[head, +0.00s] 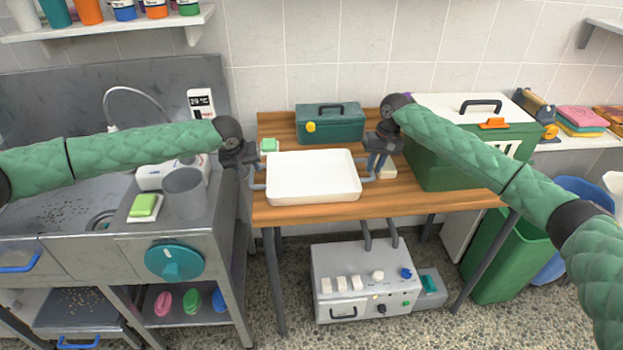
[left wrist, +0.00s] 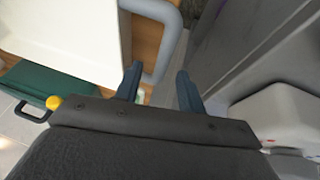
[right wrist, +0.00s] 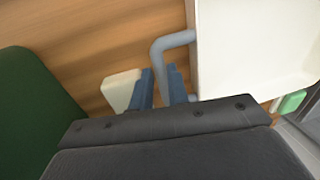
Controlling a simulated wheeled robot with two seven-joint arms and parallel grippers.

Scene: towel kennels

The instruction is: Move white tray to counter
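The white tray (head: 313,178) lies flat on the wooden table (head: 420,207), with a grey bar handle at each short side. My left gripper (head: 249,172) is at the tray's left handle. In the left wrist view its fingers (left wrist: 160,86) are apart, with part of the left handle (left wrist: 172,40) between them, nearer one finger. My right gripper (head: 374,168) is at the right handle. In the right wrist view its fingers (right wrist: 162,84) stand close on both sides of the right handle (right wrist: 158,55). A steel counter (head: 225,215) with a sink stands left of the table.
A green toolbox (head: 330,122) stands behind the tray, and a large green cooler (head: 460,160) stands at the right. A grey cup (head: 184,195) and a green sponge (head: 144,205) occupy the steel counter. A pale block (head: 387,172) lies beside my right gripper.

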